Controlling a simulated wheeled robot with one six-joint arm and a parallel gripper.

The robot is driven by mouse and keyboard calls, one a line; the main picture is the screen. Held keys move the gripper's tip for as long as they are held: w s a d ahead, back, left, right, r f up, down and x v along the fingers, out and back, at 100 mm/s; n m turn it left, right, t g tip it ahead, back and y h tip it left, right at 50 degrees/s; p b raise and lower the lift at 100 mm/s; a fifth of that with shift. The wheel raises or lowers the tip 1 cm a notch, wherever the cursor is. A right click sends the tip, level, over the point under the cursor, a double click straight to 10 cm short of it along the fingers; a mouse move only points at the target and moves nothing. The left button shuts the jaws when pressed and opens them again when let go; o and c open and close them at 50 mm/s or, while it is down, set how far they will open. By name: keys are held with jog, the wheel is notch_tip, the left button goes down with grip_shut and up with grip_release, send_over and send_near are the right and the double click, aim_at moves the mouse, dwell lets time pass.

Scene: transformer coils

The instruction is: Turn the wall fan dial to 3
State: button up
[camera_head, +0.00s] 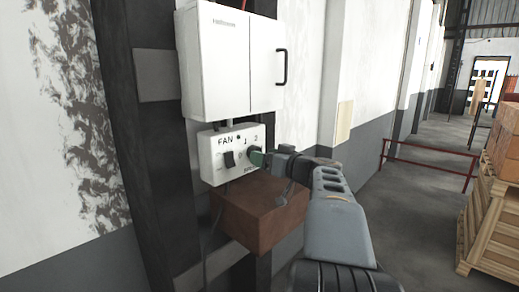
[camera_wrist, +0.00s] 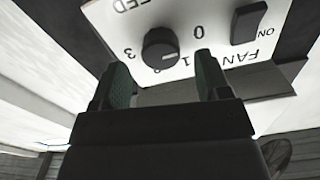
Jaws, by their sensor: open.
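The white fan control panel (camera_head: 218,158) is on the wall under a cabinet, with "FAN" and numbers printed on it. Its round black dial (camera_wrist: 160,48) shows in the wrist view, where the panel appears upside down. A pale mark on the dial seems to point toward the 1; the 3 is on its other side. A black rocker switch (camera_wrist: 248,22) is beside it, also visible in the head view (camera_head: 229,159). My gripper (camera_wrist: 163,78) is open, its green fingertips either side of the dial's line. I cannot tell whether they touch it. In the head view my gripper (camera_head: 257,158) partly hides the dial.
A white cabinet (camera_head: 232,62) with a black handle hangs just above the panel. A brown box (camera_head: 258,212) juts out below it, close under my gripper. A red rail (camera_head: 430,160) and wooden pallets (camera_head: 485,225) stand to the right, with open floor between.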

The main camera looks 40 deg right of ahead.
jog(key=shift+w+a+p, duration=0.25)
jog(key=shift+w+p, duration=0.1)
jog(key=shift+w, duration=0.95)
jog(key=shift+c, duration=0.3)
jog(key=c, duration=0.9)
